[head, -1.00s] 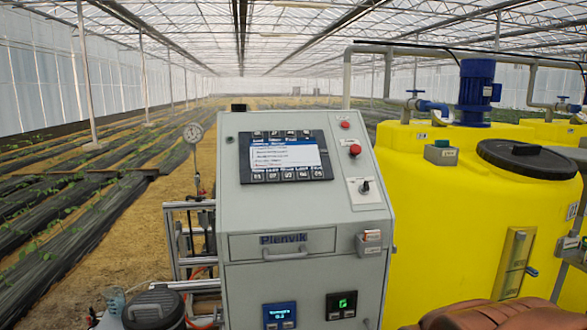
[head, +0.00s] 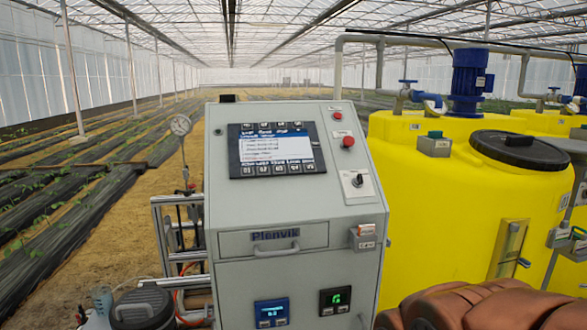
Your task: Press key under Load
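The control panel (head: 277,150) is set in the sloped upper face of a grey cabinet (head: 225,195), left of centre in the head view. It has a lit screen (head: 276,149) with a blue header and lines of text on white. A row of small keys (head: 278,169) runs below the screen, with labels above them on the screen's lower edge. Another row of small keys (head: 272,126) runs above the screen. The labels are too small and blurred to tell surely which one reads Load. My gripper is not in view, and nothing covers the panel.
A red button (head: 348,141) and a rotary switch (head: 358,180) sit right of the panel. A drawer (head: 272,239) with a handle and two small displays (head: 271,313) (head: 335,299) are lower down. A yellow tank (head: 440,220) stands close on the right. A gauge (head: 180,125) rises at left.

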